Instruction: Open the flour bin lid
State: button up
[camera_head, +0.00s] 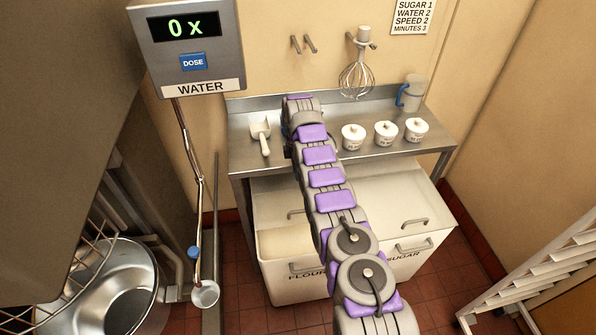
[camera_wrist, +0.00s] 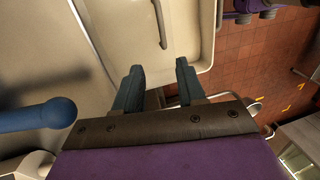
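The flour bin (camera_head: 300,291) stands under the left of the steel table, its label partly hidden by my arm. Its pale lid (camera_head: 270,208) has a bar handle (camera_head: 296,213) and lies set back toward the table. In front of it a cream-coloured area (camera_head: 285,243) shows, which looks like flour in an uncovered front part. In the wrist view my gripper (camera_wrist: 160,66) is open, with nothing seen between its fingers. A pale panel with a bar handle (camera_wrist: 160,22) lies beyond the fingertips, apart from them. In the head view my arm hides the gripper.
The sugar bin (camera_head: 432,246) stands to the right, its lid down. On the steel table (camera_head: 245,131) are a scoop (camera_head: 261,136), several white pots (camera_head: 353,137) and a jug (camera_head: 412,92). A mixing bowl (camera_head: 120,290) is at lower left, a rack (camera_head: 540,262) at right.

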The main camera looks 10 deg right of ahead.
jog(key=shift+d, duration=0.1)
jog(key=t+y+p, duration=0.1)
jog(key=t+y, duration=0.3)
jog(key=y, duration=0.1)
send_near(304, 211)
jog(key=x, duration=0.5)
jog(key=b+x, duration=0.1)
jog(key=x, duration=0.2)
jog(key=shift+w+a, duration=0.1)
jog(key=shift+a, duration=0.2)
dwell(0.7)
jog(key=shift+c, duration=0.3)
grip_shut()
dwell(0.3)
